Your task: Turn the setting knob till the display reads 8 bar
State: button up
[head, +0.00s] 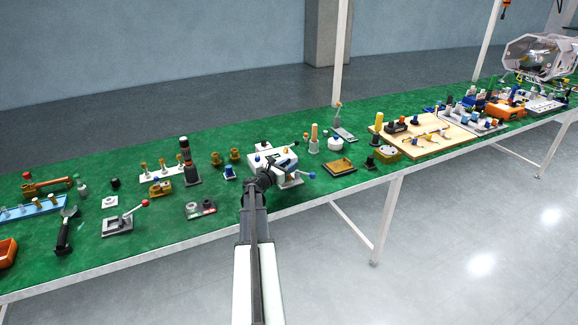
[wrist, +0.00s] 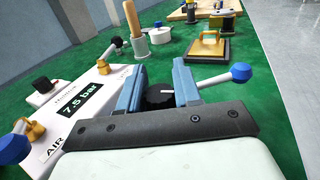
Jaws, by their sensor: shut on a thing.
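The white box unit (wrist: 60,132) carries a display (wrist: 80,101) that reads "7.5 bar". It also shows in the head view (head: 259,160), partly hidden by my arm. The setting knob (wrist: 158,98) is round and black with a white pointer mark. My gripper (wrist: 158,68) has its two blue fingers on either side of the knob and is shut on it. The gripper body hides the knob's near side. In the head view my gripper (head: 267,178) is at the unit, and the knob cannot be made out there.
A lever with a blue ball (wrist: 241,72) sticks out right of the fingers. On the left are a black-knobbed lever (wrist: 117,46) and a brass valve with a blue knob (wrist: 14,148). Behind stand a wooden-handled tool (wrist: 133,25) and a brass-coloured tray (wrist: 207,50).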

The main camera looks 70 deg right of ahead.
jog(key=shift+g, duration=0.3)
jog(key=shift+d+m+g+y, duration=0.1)
jog(key=shift+m+g+y, duration=0.6)
jog(key=shift+m+g, duration=0.35)
jog(key=m+g+y, duration=0.2)
jog(key=g, duration=0.1)
jog(key=shift+s+m, duration=0.2)
jog(key=shift+m, duration=0.05)
jog(key=shift+s+a+m+g+y, duration=0.1)
jog(key=shift+a+m+g+y, duration=0.1)
jog(key=shift+m+g+y, duration=0.65)
jog(key=shift+s+a+m+g+y, duration=0.15)
jog(key=shift+m+g+y, duration=0.35)
jog(key=shift+y, duration=0.6)
jog(key=shift+s+a+m+g+y, duration=0.1)
jog(key=shift+a+m+g+y, duration=0.1)
jog(key=shift+m+g+y, duration=0.65)
jog(key=shift+y, duration=0.4)
jog(key=o, duration=1)
notch_tip(320, 180, up, 10)
